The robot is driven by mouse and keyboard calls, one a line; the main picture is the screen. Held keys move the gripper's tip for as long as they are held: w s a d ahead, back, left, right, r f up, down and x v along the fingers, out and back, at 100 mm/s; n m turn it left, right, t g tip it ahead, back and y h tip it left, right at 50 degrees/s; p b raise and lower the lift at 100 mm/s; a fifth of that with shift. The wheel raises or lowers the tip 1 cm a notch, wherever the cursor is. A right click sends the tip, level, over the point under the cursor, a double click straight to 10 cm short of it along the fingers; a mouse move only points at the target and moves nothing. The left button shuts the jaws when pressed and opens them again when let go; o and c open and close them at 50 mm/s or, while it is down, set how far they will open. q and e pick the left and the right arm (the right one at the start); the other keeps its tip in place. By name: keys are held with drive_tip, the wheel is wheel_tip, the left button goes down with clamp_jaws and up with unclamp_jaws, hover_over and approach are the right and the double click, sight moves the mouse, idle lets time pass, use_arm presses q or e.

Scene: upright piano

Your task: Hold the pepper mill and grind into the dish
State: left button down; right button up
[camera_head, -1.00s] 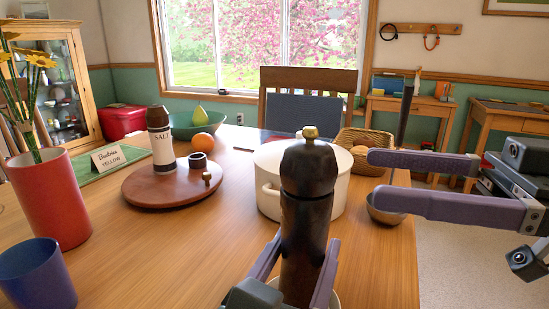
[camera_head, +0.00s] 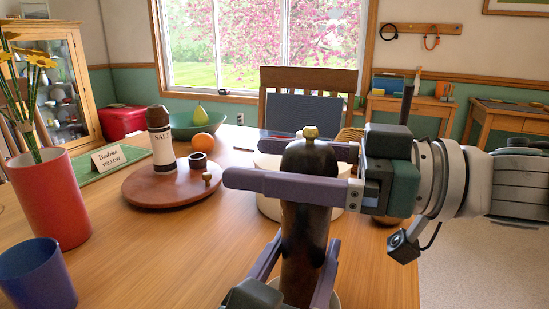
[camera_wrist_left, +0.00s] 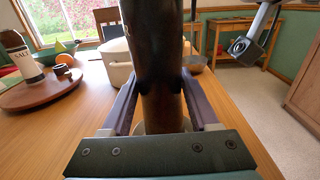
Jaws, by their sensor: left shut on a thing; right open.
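The dark, tall pepper mill (camera_head: 303,235) stands upright in front of me, with a brass knob on top. My left gripper (camera_head: 300,258) is shut around its lower body; the left wrist view shows the mill (camera_wrist_left: 158,75) between both fingers. My right gripper (camera_head: 247,158) comes in from the right and is open. Its near finger crosses in front of the mill just under the head, and its far finger passes behind. I cannot tell whether they touch it. A pale rim (camera_head: 334,301) shows low behind the mill, perhaps the dish; most of it is hidden.
A white pot, largely hidden, stands behind the mill. A round wooden board (camera_head: 150,190) with a salt mill (camera_head: 161,140) lies to the left. A red vase (camera_head: 52,205) and blue cup (camera_head: 36,275) stand at far left. The table between is clear.

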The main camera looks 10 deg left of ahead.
sight(295, 150)
drive_tip(key=c, duration=1.4)
drive_tip(key=shift+w+m+t, duration=0.1)
drive_tip(key=shift+m+t, duration=0.2)
drive_tip(key=m+t+h, duration=0.2)
drive_tip(key=m+t, duration=0.1)
drive_tip(key=w+m+t+h, duration=0.1)
drive_tip(key=m+t+h, duration=0.2)
drive_tip(key=t, duration=0.1)
drive_tip(key=w+d+m+t+h, duration=0.1)
drive_tip(key=m+t+h, duration=0.2)
drive_tip(key=t, duration=0.1)
drive_tip(key=shift+d+r, duration=0.1)
drive_tip(key=shift+w+d+m+t+h, duration=0.1)
drive_tip(key=shift+d+m+t+h, duration=0.1)
drive_tip(key=shift+m+t+h, duration=0.4)
drive_tip(key=shift+w+d+m+t+h, duration=0.15)
drive_tip(key=shift+m+t+h, duration=0.2)
drive_tip(key=shift+h, duration=0.45)
drive_tip(key=shift+d, duration=0.1)
drive_tip(key=o, duration=1.4)
